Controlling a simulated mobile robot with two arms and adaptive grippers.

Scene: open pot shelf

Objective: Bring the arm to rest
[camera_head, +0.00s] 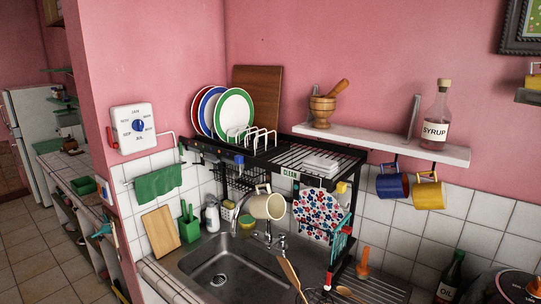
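Neither of my grippers, nor any arm, shows in the head view. The task names no object besides the arm. The open black rack (345,165) stands over the metal sink (225,266) with plates (235,112) upright on its left part. A cream mug (266,206) shows below the rack, in front of the tap area; I cannot tell what supports it.
A white wall shelf (400,143) holds a mortar (322,110) and a syrup bottle (437,118). A blue mug (392,184) and a yellow mug (428,193) hang beneath. An oil bottle (450,278) stands lower right. Floor (35,245) is open at left.

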